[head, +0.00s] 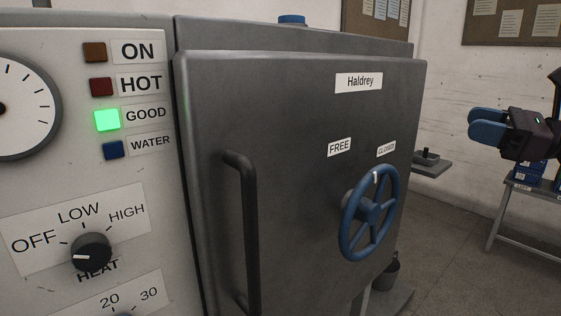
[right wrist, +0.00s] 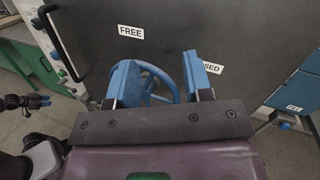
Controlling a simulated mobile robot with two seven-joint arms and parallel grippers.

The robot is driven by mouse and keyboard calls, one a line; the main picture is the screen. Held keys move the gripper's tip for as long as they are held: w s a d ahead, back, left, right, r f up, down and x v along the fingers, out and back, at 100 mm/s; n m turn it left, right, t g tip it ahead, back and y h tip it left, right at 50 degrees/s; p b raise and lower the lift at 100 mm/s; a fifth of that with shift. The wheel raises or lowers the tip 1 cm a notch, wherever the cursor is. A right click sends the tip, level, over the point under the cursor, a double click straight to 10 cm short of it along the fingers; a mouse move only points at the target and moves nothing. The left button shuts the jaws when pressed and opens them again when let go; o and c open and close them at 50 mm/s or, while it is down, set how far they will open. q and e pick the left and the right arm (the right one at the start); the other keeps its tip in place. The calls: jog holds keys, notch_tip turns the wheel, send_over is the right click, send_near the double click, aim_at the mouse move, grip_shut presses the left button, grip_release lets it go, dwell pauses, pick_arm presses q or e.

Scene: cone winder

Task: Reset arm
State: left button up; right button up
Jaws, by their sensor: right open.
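My right gripper (head: 487,127) is open and empty at the right of the head view, to the right of the dark cabinet door (head: 290,130) and apart from it. In the right wrist view its blue fingers (right wrist: 160,84) stand wide apart, with the blue handwheel (right wrist: 168,83) seen beyond and between them. In the head view the handwheel (head: 369,212) is on the door below the FREE and CLOSED labels, its white mark at the top of the rim. My left gripper (right wrist: 38,101) shows small at the left of the right wrist view; its opening is unclear.
A dark vertical door handle (head: 245,230) stands out left of the wheel. The light control panel (head: 60,180) has a lit green GOOD lamp (head: 107,119) and a heat knob (head: 91,251) pointing toward OFF. A grey table (head: 540,190) with blue boxes stands at the right.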

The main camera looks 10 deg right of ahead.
notch_tip(320, 180, down, 14)
jog(key=w+d+m+t+h, duration=0.25)
jog(key=m+t+h, duration=0.5)
jog(key=m, duration=1.35)
jog(key=s+a+f+m+g+h+p, duration=0.1)
jog(key=s+f+m+h, duration=0.25)
jog(key=f+m, duration=0.55)
jog(key=s+a+f+m+g+h+p, duration=0.15)
jog(key=f+m+h, duration=0.25)
jog(key=f+m, duration=0.45)
jog(key=s+a+f+m+g+y, duration=0.1)
jog(key=s+a+f+m+g, duration=0.6)
jog(key=s+a+f, duration=1.2)
notch_tip(320, 180, down, 3)
jog(key=shift+s+f+m+p, duration=0.15)
jog(key=shift+s+m+p, duration=0.2)
jog(key=shift+s+m, duration=0.5)
